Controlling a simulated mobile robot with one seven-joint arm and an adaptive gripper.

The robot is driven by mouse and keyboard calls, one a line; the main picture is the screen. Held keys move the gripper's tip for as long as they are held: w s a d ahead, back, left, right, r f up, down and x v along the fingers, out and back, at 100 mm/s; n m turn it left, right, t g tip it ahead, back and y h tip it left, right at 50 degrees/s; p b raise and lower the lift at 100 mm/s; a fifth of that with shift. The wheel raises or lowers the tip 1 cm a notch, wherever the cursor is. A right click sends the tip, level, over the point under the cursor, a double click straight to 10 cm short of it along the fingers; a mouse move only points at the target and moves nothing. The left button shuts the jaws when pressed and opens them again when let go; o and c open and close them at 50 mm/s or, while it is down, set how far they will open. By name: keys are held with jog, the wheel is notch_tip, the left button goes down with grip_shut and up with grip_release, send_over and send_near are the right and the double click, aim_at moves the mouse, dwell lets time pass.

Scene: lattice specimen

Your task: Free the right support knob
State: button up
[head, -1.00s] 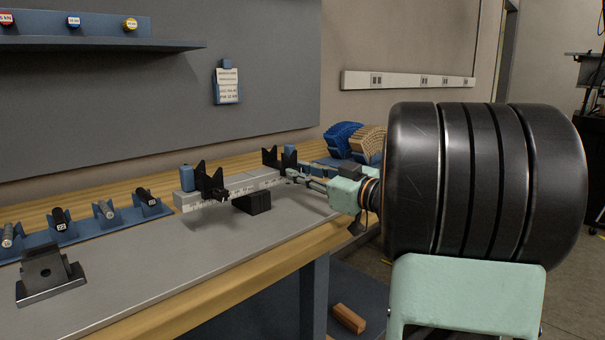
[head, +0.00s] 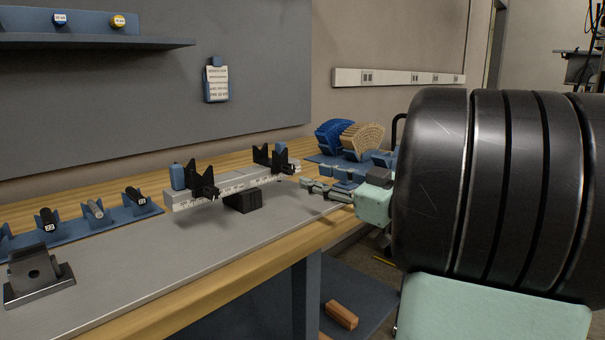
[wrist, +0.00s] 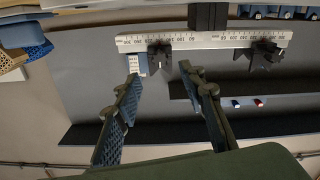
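The pale ruled beam (head: 222,186) rests on a black block (head: 243,201) on the bench and carries two black V-shaped supports. The right support (head: 270,158) stands at the beam's far right end, with a dark knob (head: 294,168) on its near side. The left support (head: 202,180) is nearer the beam's other end. My gripper (head: 308,187) is open and empty, just right of and below the right knob, apart from it. In the wrist view, my gripper's fingers (wrist: 159,63) are spread near the right support (wrist: 160,57). Whether the knob is tight cannot be told.
Blue and tan lattice specimens (head: 361,143) stand in a blue rack behind my gripper. A rack with dark and grey rollers (head: 95,208) and a black fixture (head: 38,275) are at the left. The grey bench top (head: 170,270) in front of the beam is clear.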

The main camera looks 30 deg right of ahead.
jog(key=v, duration=0.3)
jog(key=shift+s+d, duration=0.15)
jog(key=shift+s, duration=0.25)
dwell(0.9)
